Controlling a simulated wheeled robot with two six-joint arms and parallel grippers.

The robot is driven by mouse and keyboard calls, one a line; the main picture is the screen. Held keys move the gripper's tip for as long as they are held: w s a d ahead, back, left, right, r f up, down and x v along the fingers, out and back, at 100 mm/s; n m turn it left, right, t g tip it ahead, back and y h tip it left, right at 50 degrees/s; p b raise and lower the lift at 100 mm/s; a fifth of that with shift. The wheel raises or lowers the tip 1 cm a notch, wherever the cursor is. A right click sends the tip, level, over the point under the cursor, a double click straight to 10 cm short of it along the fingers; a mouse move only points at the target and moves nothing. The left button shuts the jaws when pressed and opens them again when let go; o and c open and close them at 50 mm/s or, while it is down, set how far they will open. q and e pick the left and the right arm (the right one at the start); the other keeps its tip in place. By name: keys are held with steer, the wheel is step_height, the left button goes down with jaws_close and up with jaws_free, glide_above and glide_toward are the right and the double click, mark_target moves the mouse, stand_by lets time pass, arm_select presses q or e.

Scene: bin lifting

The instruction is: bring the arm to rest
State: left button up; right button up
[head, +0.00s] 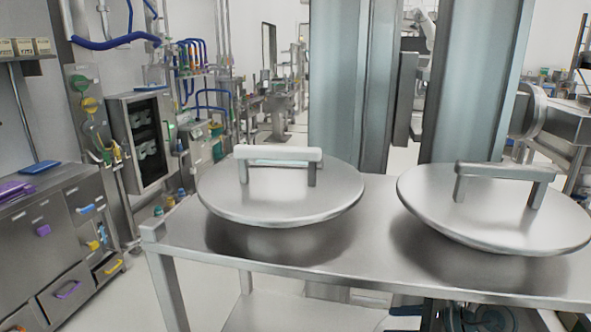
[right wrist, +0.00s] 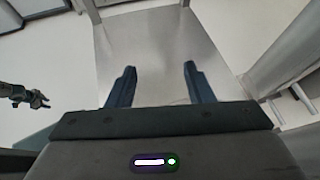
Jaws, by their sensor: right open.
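Two round steel lids with raised bar handles are in the head view, the left lid (head: 280,203) and the right lid (head: 490,222). They sit on or just above a steel table (head: 300,262); what is under them is mostly hidden. My right gripper (right wrist: 158,84) is open in the right wrist view, with nothing between its two dark fingers. Beyond the fingers is a flat steel surface (right wrist: 155,50). A small dark gripper, my left gripper (right wrist: 40,99), shows at the left of the right wrist view, away from the right one; its jaws are too small to read.
Two tall blue-grey columns (head: 350,90) stand behind the table. Steel drawer cabinets (head: 60,235) are at the left, with pale floor (head: 165,275) between them and the table. Pale floor (right wrist: 50,60) also shows left of the steel surface in the wrist view.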

step_height(320, 180, up, 10)
steer(key=s+a+m+t+y, duration=0.2)
steer(key=m+t+y, duration=0.1)
steer(key=m+t, duration=0.75)
steer(key=s+d+f+m+t+h, duration=0.25)
steer(key=d+m+t+h, duration=0.45)
steer(key=m+h, duration=1.05)
steer(key=s+d+f+m+g+h, duration=0.1)
steer(key=s+d+f+m+g, duration=0.2)
steer(key=s+f+m+g, duration=0.35)
steer(key=s+d+f+m+g+h, duration=0.1)
steer(key=s+d+f+m+g, duration=0.15)
steer(key=f+m+g, duration=0.55)
steer(key=s+a+f+m+g+y, duration=0.2)
steer(key=s+a+f+m+g, duration=0.15)
steer(key=s, duration=0.55)
steer(key=s+a+f+m+g+y, duration=0.2)
steer(key=s+a+f+y, duration=0.15)
steer(key=s, duration=0.45)
steer(key=d+f+g+h, duration=0.1)
steer(key=d+f+g, duration=0.15)
steer(key=f, duration=2.75)
steer(key=s+d+f, duration=0.2)
steer(key=s+f, duration=1.6)
steer(key=f, duration=0.2)
steer(key=shift+s+m, duration=0.3)
steer(key=shift+s, duration=0.1)
steer(key=shift+f, duration=0.1)
steer(key=shift+c, duration=1.1)
steer(key=shift+s, duration=0.15)
